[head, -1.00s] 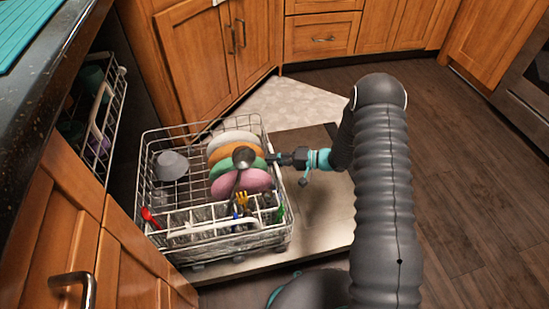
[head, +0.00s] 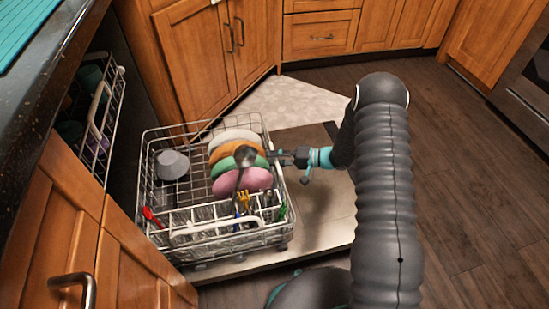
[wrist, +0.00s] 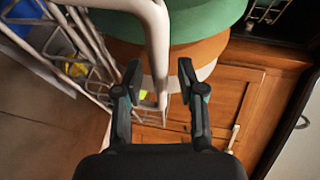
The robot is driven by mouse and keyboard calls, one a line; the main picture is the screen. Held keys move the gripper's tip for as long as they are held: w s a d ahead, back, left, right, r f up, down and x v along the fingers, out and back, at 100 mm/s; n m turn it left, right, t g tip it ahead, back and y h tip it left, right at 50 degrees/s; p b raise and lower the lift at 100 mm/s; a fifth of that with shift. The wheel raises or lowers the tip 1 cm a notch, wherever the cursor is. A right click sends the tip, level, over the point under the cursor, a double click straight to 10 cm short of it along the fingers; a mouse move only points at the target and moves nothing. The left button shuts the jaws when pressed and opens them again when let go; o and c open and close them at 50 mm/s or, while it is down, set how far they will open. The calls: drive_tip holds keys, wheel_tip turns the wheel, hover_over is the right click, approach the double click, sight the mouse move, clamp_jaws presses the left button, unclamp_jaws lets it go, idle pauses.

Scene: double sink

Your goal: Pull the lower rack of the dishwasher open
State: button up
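The lower rack (head: 174,256) of the dishwasher is a white wire basket standing well out over the open door (head: 323,220). It holds several plates, a grey bowl and cutlery. My gripper (head: 277,157) is at the right side of the rack, level with its upper rim. In the wrist view my gripper (wrist: 159,76) has its two fingers apart, on either side of a pale rack bar (wrist: 159,45). Gaps show between the bar and both fingertips, so it does not look clamped. A green plate (wrist: 205,20) is just beyond the bar.
The upper rack (head: 112,112) with cups stays inside the dishwasher at left. Wooden cabinets (head: 200,62) stand behind the open door. A counter (head: 40,85) edges the left. Dark wooden floor (head: 470,180) is clear at right.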

drive_tip(key=d+r, duration=0.2)
drive_tip(key=d, duration=0.9)
drive_tip(key=shift+s+d, duration=0.35)
drive_tip(key=shift+s, duration=0.05)
drive_tip(key=shift+n, duration=0.3)
